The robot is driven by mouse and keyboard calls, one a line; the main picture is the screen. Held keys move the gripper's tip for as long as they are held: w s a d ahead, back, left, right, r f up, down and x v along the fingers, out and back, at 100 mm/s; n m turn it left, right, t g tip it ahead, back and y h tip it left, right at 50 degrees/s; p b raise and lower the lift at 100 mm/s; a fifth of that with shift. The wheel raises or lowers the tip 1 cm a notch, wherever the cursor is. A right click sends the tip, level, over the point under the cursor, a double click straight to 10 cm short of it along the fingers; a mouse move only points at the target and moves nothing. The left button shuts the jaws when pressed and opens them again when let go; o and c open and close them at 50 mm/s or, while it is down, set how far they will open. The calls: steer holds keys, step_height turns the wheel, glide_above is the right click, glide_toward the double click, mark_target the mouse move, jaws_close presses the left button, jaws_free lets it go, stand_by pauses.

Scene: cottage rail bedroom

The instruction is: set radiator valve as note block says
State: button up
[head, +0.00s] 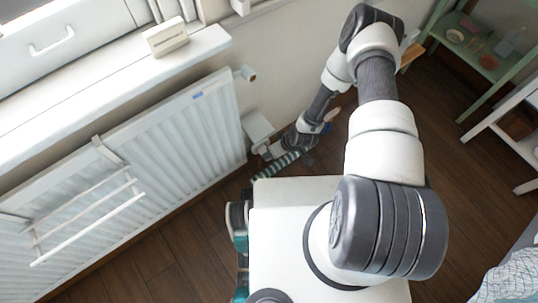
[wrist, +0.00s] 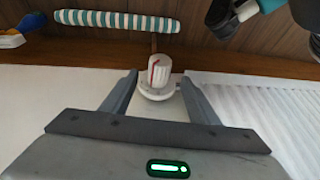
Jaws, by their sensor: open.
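The radiator valve (wrist: 159,70) is a white ribbed knob with a red line on its side, on a round white base. In the wrist view it lies between the two fingers of my gripper (wrist: 160,80), with gaps on both sides. My gripper is open and empty. In the head view the gripper (head: 268,152) is low by the wall at the radiator's right end, and the valve cannot be made out there. The note block (head: 166,37) stands on the white window sill; its writing is too small to read.
The white radiator (head: 180,130) has a drying rack (head: 90,210) hung on it. A striped draught stopper (wrist: 115,22) lies on the wooden floor near the valve. A blue-handled item (wrist: 20,30) lies nearby. A green shelf (head: 485,60) stands at the right.

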steer(key=b+x, duration=0.2)
steer(key=x, duration=0.5)
steer(key=shift+w+a+f, duration=0.1)
steer(key=shift+a+f, duration=0.05)
steer(key=shift+f, duration=0.15)
steer(key=c, duration=1)
steer(key=shift+c, duration=0.2)
steer(key=shift+w+d+m+g+y, duration=0.1)
steer(key=shift+d+m+g+y, duration=0.15)
steer(key=shift+y, duration=0.35)
steer(key=shift+w+d+m+g+y, duration=0.15)
steer(key=shift+g+y, duration=0.2)
steer(key=shift+y, duration=0.25)
steer(key=shift+w+d+f+m+g+y, duration=0.1)
steer(key=shift+f+m+g+y, duration=0.1)
steer(key=shift+g+y, duration=0.6)
steer(key=shift+f+m+g+y, duration=0.15)
steer(key=shift+g+y, duration=0.25)
steer(key=shift+y, duration=0.8)
steer(key=shift+r, duration=0.1)
steer(key=o, duration=1)
